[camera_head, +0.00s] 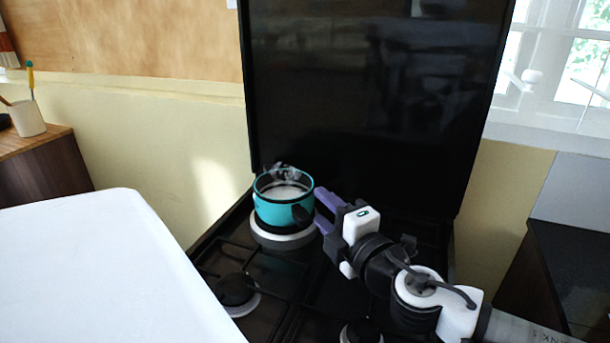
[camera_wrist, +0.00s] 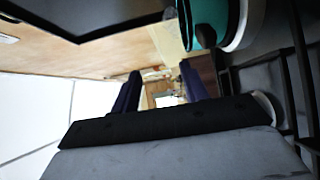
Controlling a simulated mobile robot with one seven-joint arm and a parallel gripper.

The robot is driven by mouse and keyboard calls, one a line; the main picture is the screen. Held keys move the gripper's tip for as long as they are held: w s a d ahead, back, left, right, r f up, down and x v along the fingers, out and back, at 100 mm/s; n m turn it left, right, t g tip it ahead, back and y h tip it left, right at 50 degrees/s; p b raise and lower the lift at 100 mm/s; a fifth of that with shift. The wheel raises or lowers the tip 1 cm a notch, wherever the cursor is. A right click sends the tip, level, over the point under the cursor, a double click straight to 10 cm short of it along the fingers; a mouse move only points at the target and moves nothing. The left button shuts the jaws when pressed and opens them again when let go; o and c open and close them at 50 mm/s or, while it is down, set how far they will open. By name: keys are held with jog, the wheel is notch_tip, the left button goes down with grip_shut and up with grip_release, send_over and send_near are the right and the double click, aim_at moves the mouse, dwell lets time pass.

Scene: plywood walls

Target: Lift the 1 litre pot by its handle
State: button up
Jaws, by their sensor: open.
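The pot (camera_head: 272,212) is a small teal pot with pale contents and wisps of steam, standing upright on a back-left burner of the black stove. Its short dark handle (camera_head: 301,214) points to the right and toward the camera. My gripper (camera_head: 318,208) is open, its purple fingers just right of the pot, close to the handle; I cannot tell whether they touch it. In the wrist view, the pot (camera_wrist: 208,22) is at the top right, beyond the open fingers (camera_wrist: 160,90), and nothing shows held between them.
The stove's raised black lid (camera_head: 370,90) stands close behind the pot. A front-left burner (camera_head: 237,290) and dark grates lie in front. A white surface (camera_head: 90,270) fills the lower left. A wooden cabinet (camera_head: 40,165) at far left carries a white cup (camera_head: 27,118).

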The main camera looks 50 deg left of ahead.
send_near(305, 224)
jog(key=a, duration=0.3)
jog(key=shift+w+a, duration=0.2)
jog(key=shift+w, duration=0.15)
jog(key=shift+w+a+p, duration=0.2)
jog(key=shift+a+p, duration=0.1)
jog(key=shift+a, duration=0.8)
jog(key=shift+w+a+p, duration=0.2)
jog(key=shift+a+p, duration=0.05)
jog(key=shift+a, duration=0.85)
jog(key=shift+w+a+p, duration=0.2)
jog(key=shift+a+p, duration=0.1)
jog(key=shift+a, duration=0.75)
grip_shut()
